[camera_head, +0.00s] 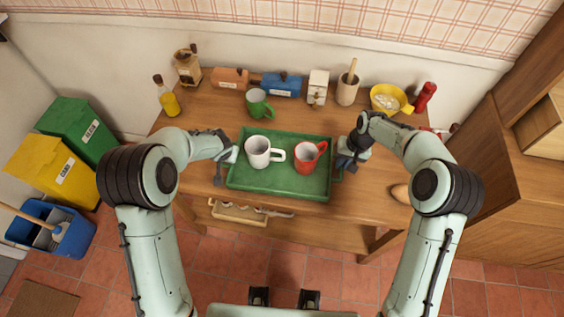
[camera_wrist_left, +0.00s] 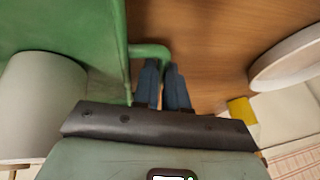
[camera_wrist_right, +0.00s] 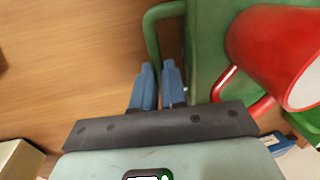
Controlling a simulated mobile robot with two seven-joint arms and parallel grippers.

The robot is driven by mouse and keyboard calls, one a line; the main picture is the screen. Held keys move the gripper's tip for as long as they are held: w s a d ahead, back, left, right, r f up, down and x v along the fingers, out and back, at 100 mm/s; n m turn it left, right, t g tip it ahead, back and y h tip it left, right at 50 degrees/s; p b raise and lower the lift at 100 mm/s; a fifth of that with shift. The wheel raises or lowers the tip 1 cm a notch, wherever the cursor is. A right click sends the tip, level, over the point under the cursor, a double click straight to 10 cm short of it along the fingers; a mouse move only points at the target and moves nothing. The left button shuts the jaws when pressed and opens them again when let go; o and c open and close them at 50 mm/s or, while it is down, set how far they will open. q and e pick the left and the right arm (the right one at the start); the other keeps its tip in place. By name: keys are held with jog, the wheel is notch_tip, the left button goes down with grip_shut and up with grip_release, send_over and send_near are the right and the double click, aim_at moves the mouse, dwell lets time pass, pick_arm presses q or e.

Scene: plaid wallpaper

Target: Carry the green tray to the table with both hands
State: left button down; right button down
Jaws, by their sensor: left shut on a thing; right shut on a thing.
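The green tray (camera_head: 278,184) is over the front middle of the wooden table (camera_head: 375,192); I cannot tell whether it rests on the top. It looks level and carries a white mug (camera_head: 257,151) on the left and a red mug (camera_head: 306,158) on the right. My left gripper (camera_head: 224,168) is at the tray's left end, shut on its handle (camera_wrist_left: 150,50). My right gripper (camera_head: 346,163) is at the right end, shut on the other handle (camera_wrist_right: 151,35). The wrist views show the fingertips at the handles.
A green mug (camera_head: 258,104) stands behind the tray. Along the back are an oil bottle (camera_head: 167,97), a grinder (camera_head: 187,67), a blue box (camera_head: 282,86), a utensil pot (camera_head: 347,92), a yellow bowl (camera_head: 388,98) and a red bottle (camera_head: 425,97). Bins stand at left.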

pick_arm(q)
jog(key=shift+w+r, duration=0.1)
pick_arm(e)
jog(key=shift+w+r, duration=0.1)
jog(key=shift+r, duration=0.05)
dwell(0.4)
